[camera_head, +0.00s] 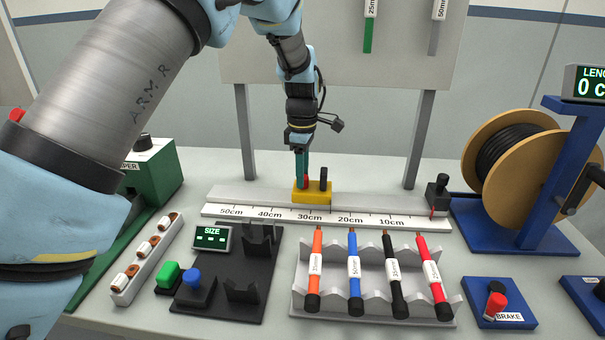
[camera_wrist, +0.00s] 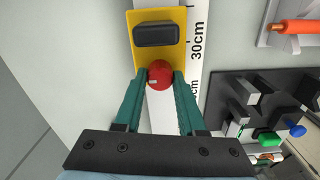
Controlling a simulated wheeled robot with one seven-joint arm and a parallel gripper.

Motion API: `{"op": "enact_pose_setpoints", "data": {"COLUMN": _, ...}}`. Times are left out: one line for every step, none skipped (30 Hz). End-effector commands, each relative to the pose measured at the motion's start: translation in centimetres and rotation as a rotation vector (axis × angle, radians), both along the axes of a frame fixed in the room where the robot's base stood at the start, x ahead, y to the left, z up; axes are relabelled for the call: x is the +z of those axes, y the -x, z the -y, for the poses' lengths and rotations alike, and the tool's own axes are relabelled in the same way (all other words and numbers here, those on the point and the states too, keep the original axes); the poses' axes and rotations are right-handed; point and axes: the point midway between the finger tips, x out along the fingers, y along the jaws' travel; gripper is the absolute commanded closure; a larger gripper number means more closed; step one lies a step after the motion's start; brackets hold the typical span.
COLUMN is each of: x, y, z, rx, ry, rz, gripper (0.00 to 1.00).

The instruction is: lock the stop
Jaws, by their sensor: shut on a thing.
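The stop is a yellow block (camera_head: 325,195) on the pale rail (camera_head: 240,194) behind the ruler, close to the 30cm mark. It carries a black upright handle (camera_head: 323,174) and a red knob (camera_head: 306,181). My gripper (camera_head: 301,176) reaches down to its left part. In the wrist view the green fingers of my gripper (camera_wrist: 160,82) are shut on the red knob (camera_wrist: 160,74), one on each side. The yellow block (camera_wrist: 173,62) and black handle (camera_wrist: 157,34) lie just beyond it. I cannot tell from the knob whether the stop is locked.
The ruler (camera_head: 350,219) runs along the rail's front. A rack (camera_head: 375,252) of coloured cables stands in front, with a black fixture (camera_head: 225,285) and SIZE display to its left. A cable reel (camera_head: 520,150) stands right. A signboard on posts rises behind the rail.

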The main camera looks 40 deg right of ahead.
Motion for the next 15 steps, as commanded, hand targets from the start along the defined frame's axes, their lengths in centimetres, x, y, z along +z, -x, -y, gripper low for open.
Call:
{"op": "enact_pose_setpoints", "data": {"x": 0.01, "y": 0.01, "z": -0.02, "rx": 0.0, "ry": -0.001, "rz": -0.001, "gripper": 0.73}}
{"op": "enact_pose_setpoints", "data": {"x": 0.01, "y": 0.01, "z": -0.02, "rx": 0.0, "ry": -0.001, "rz": -0.001, "gripper": 0.77}}
{"op": "enact_pose_setpoints", "data": {"x": 0.01, "y": 0.01, "z": -0.02, "rx": 0.0, "ry": -0.001, "rz": -0.001, "gripper": 0.81}}
{"op": "enact_pose_setpoints", "data": {"x": 0.01, "y": 0.01, "z": -0.02, "rx": 0.0, "ry": -0.001, "rz": -0.001, "gripper": 0.84}}
{"op": "enact_pose_setpoints", "data": {"x": 0.01, "y": 0.02, "z": -0.02, "rx": 0.0, "ry": -0.001, "rz": -0.001, "gripper": 0.88}}
{"op": "enact_pose_setpoints", "data": {"x": 0.01, "y": 0.02, "z": -0.02, "rx": 0.0, "ry": -0.001, "rz": -0.001, "gripper": 0.92}}
{"op": "enact_pose_setpoints", "data": {"x": 0.01, "y": 0.02, "z": -0.02, "rx": 0.0, "ry": -0.001, "rz": -0.001, "gripper": 0.96}}
{"op": "enact_pose_setpoints", "data": {"x": 0.01, "y": 0.02, "z": -0.02, "rx": 0.0, "ry": -0.001, "rz": -0.001, "gripper": 0.99}}
{"op": "enact_pose_setpoints", "data": {"x": 0.02, "y": 0.02, "z": -0.02, "rx": 0.0, "ry": -0.001, "rz": -0.001, "gripper": 1.0}}
{"op": "enact_pose_setpoints", "data": {"x": 0.02, "y": 0.02, "z": -0.02, "rx": 0.0, "ry": -0.001, "rz": -0.001, "gripper": 1.0}}
{"op": "enact_pose_setpoints", "data": {"x": 0.02, "y": 0.02, "z": -0.03, "rx": 0.0, "ry": -0.001, "rz": -0.001, "gripper": 1.0}}
{"op": "enact_pose_setpoints", "data": {"x": 0.02, "y": 0.02, "z": -0.03, "rx": 0.0, "ry": -0.001, "rz": -0.001, "gripper": 1.0}}
{"op": "enact_pose_setpoints", "data": {"x": 0.02, "y": 0.02, "z": -0.03, "rx": 0.0, "ry": -0.001, "rz": -0.001, "gripper": 1.0}}
{"op": "enact_pose_setpoints", "data": {"x": 0.02, "y": 0.03, "z": -0.03, "rx": 0.0, "ry": -0.001, "rz": -0.001, "gripper": 1.0}}
{"op": "enact_pose_setpoints", "data": {"x": 0.02, "y": 0.02, "z": -0.03, "rx": -0.001, "ry": -0.001, "rz": -0.001, "gripper": 1.0}}
